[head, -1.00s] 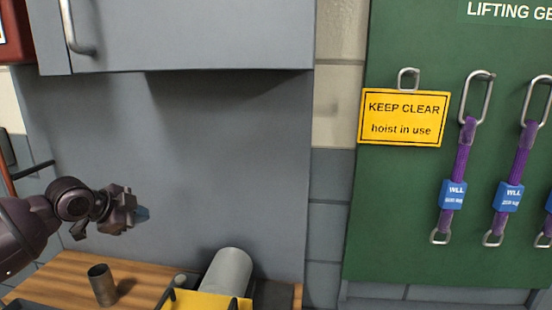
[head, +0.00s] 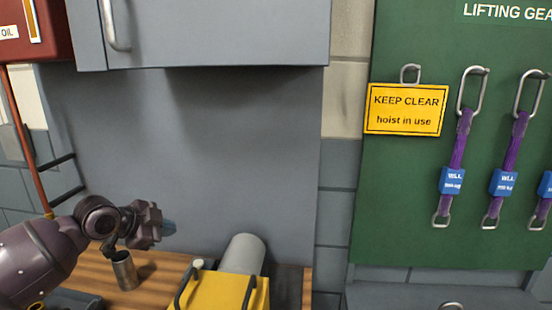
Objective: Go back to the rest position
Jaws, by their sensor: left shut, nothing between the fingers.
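My left gripper (head: 166,229) is in the lower left of the head view, at the end of my dark purple arm. It is shut and empty, and it points to the right above the wooden bench top (head: 82,270). A metal cup (head: 124,270) stands upright on the bench below the gripper's wrist. The gripper looks apart from the things on the bench. My right gripper is not in view.
A yellow box with dark handles (head: 225,292) and a grey cylinder (head: 243,254) are right of the gripper. A grey cabinet (head: 220,35) hangs above. A green board (head: 400,200) at right holds a yellow sign (head: 405,109) and purple slings (head: 461,140).

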